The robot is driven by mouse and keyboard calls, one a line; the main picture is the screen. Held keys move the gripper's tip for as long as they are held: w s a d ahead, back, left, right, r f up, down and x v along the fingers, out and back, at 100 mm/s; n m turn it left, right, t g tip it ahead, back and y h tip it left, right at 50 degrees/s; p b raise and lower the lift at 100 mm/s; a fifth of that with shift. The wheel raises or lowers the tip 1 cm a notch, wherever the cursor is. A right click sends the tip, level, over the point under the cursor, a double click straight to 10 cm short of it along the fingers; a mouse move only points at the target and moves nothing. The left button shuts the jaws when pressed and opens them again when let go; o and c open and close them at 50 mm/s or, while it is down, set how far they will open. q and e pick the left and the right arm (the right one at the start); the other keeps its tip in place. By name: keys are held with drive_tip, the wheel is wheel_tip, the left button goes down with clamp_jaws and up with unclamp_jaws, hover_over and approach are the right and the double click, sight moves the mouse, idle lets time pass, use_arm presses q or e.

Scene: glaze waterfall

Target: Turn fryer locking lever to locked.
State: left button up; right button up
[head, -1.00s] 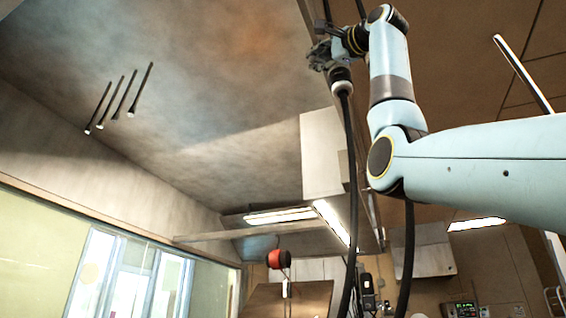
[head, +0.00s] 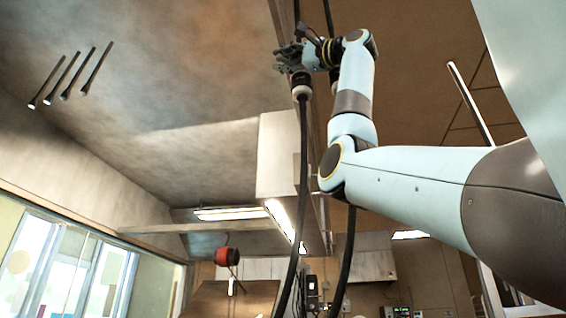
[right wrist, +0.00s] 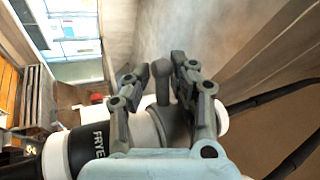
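The fryer locking lever (right wrist: 162,82) is a short grey peg with a rounded end, sticking up from a dark collar in the right wrist view. It belongs to a thick white-and-black coupling (right wrist: 80,150) with partly hidden lettering starting "FRYE". My right gripper (right wrist: 152,68) has its fingers apart, one on each side of the lever. A gap shows at the left finger; contact at the right finger is unclear. In the head view my right gripper (head: 288,54) is raised at the coupling (head: 301,87), too small there to read the lever. My left gripper is out of view.
Dark hoses (head: 303,190) hang down from overhead, one from the coupling. A white boxy duct (head: 277,155) and a red reel (head: 227,257) are beyond. Several thin dark rods (head: 70,75) hang at upper left. Windows (head: 65,265) line the left wall.

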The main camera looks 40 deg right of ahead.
drive_tip(key=shift+o, duration=1.2)
drive_tip(key=shift+s, duration=0.15)
drive_tip(key=v, duration=1.1)
drive_tip(key=shift+s+d+f, duration=0.15)
drive_tip(key=shift+s+f, duration=0.05)
drive_tip(key=shift+s, duration=0.1)
drive_tip(key=shift+o, duration=0.3)
